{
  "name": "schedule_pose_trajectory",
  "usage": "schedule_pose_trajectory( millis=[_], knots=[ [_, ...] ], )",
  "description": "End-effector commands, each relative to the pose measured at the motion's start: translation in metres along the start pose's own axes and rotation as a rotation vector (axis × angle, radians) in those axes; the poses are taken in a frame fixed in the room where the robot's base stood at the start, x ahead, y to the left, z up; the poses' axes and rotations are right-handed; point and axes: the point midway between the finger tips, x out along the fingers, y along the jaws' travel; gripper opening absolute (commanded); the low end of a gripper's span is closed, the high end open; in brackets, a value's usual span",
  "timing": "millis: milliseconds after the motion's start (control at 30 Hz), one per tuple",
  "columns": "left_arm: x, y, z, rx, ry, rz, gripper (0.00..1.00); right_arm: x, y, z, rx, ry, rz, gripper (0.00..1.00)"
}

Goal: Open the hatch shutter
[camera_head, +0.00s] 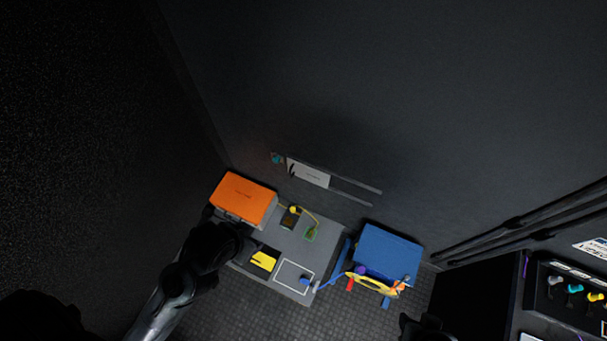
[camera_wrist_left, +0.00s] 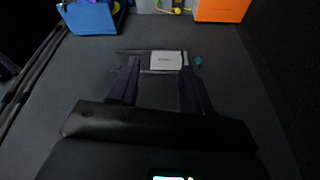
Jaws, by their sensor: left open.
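A pale grey panel (camera_head: 308,174), which looks like the hatch shutter, sits on the dark wall at the left end of two parallel rails (camera_head: 355,183). A small dark upright piece shows at its left end. It also shows in the left wrist view (camera_wrist_left: 166,60). My left gripper (camera_wrist_left: 160,66) is open and empty there, its two dark fingers pointing toward the panel. I cannot tell how far apart they are in depth. In the head view its arm (camera_head: 205,250) covers the fingertips. A dark shape (camera_head: 425,326) at the bottom edge may be my right gripper; its fingers are not clear.
A teal knob (camera_head: 277,158) is beside the panel. A grey bench (camera_head: 330,236) carries an orange box (camera_head: 243,198), a yellow item (camera_head: 263,260) and small parts. A blue bin (camera_head: 389,250) stands right of it. A control panel (camera_head: 575,294) is at lower right. The wall above is clear.

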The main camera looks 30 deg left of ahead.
Motion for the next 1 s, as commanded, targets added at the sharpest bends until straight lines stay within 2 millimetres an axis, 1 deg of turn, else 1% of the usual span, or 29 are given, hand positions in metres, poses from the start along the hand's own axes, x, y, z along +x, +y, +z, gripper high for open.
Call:
schedule_pose_trajectory(
  millis=[33, 67, 167, 233, 267, 333, 367, 400, 433, 500, 567, 600, 733, 900, 967, 1000],
  knots=[
    [0.0, 0.0, -0.003, 0.0, 0.017, 0.0, 0.41, 0.0, 0.001, 0.0, -0.002, 0.0, 0.002, 0.43],
    [0.0, 0.0, -0.006, 0.0, 0.033, 0.0, 0.37, 0.0, 0.001, 0.0, -0.003, 0.0, 0.002, 0.43],
    [0.001, -0.001, -0.022, -0.005, 0.118, -0.001, 0.37, 0.0, 0.001, 0.0, -0.005, 0.0, 0.004, 0.43],
    [0.007, -0.003, -0.036, -0.015, 0.196, -0.004, 0.37, 0.0, 0.001, 0.0, -0.005, 0.0, 0.004, 0.43],
    [0.011, -0.005, -0.042, -0.021, 0.233, -0.007, 0.37, 0.0, 0.001, 0.0, -0.005, 0.0, 0.004, 0.43],
    [0.025, -0.011, -0.056, -0.04, 0.327, -0.019, 0.37, 0.002, 0.001, 0.001, -0.005, 0.0, 0.004, 0.43],
    [0.039, -0.014, -0.061, -0.051, 0.372, -0.027, 0.37, 0.009, 0.001, 0.003, -0.005, 0.002, 0.004, 0.43],
    [0.066, -0.021, -0.066, -0.067, 0.438, -0.041, 0.37, 0.026, 0.0, 0.008, -0.005, 0.009, 0.004, 0.43],
    [0.085, -0.025, -0.071, -0.077, 0.49, -0.053, 0.37, 0.04, -0.001, 0.011, -0.004, 0.013, 0.004, 0.43],
    [0.117, -0.036, -0.08, -0.098, 0.585, -0.077, 0.37, 0.065, -0.002, 0.02, -0.003, 0.013, 0.003, 0.43],
    [0.14, -0.043, -0.086, -0.111, 0.653, -0.096, 0.37, 0.089, -0.003, 0.028, -0.002, 0.003, 0.002, 0.43],
    [0.155, -0.048, -0.089, -0.119, 0.693, -0.109, 0.37, 0.105, -0.003, 0.034, -0.002, -0.003, 0.002, 0.43],
    [0.202, -0.063, -0.096, -0.142, 0.805, -0.147, 0.37, 0.149, -0.005, 0.048, 0.001, -0.006, 0.0, 0.43],
    [0.259, -0.08, -0.101, -0.166, 0.925, -0.194, 0.37, 0.204, -0.008, 0.065, 0.004, -0.002, -0.003, 0.43],
    [0.279, -0.086, -0.102, -0.174, 0.962, -0.21, 0.37, 0.224, -0.009, 0.071, 0.005, -0.001, -0.004, 0.43],
    [0.292, -0.089, -0.102, -0.178, 0.984, -0.219, 0.37, 0.237, -0.01, 0.076, 0.005, 0.0, -0.004, 0.43]
  ],
)
